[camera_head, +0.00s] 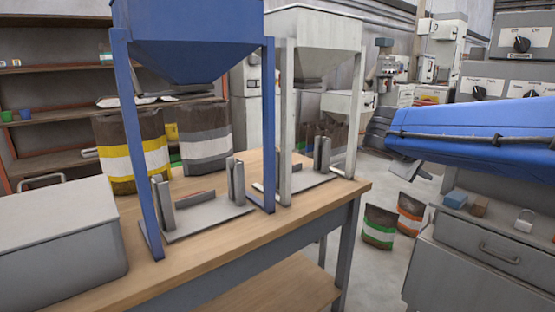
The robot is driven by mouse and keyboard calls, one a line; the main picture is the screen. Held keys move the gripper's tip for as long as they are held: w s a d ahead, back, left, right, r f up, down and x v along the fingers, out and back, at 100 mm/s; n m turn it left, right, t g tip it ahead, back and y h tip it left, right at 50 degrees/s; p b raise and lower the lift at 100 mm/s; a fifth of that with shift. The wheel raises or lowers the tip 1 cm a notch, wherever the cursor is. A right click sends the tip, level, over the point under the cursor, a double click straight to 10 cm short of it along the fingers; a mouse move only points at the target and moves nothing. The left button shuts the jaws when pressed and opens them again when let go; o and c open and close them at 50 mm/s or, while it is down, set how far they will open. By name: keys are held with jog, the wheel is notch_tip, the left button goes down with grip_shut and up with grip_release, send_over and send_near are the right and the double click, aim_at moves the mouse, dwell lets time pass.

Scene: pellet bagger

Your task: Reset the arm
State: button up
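My blue arm reaches in from the right edge of the head camera view, above the grey cabinet. A blue hopper (195,42) on a blue frame stands on the wooden workbench (285,225). A white hopper (315,42) on a similar frame stands behind it to the right.
A grey box (55,235) sits at the bench's left end. Bags with yellow (133,150) and grey (205,138) bands stand behind the blue frame. Green-banded (379,227) and orange-banded (410,213) bags stand on the floor. A drawer cabinet (490,250) is at right; control boxes (505,85) are above.

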jog(key=s+a+f+m+g+y, duration=0.1)
jog(key=s+a+f+y, duration=0.4)
jog(key=s+f, duration=0.6)
jog(key=s+a+f+m+g+y, duration=0.1)
jog(key=s+a+f+m+y, duration=0.3)
jog(key=s+f, duration=0.7)
jog(key=s+a+y, duration=0.1)
jog(key=s+a, duration=0.1)
jog(key=s, duration=0.3)
jog(key=shift+a, duration=0.35)
jog(key=shift+s+d, duration=0.1)
jog(key=shift+d, duration=0.05)
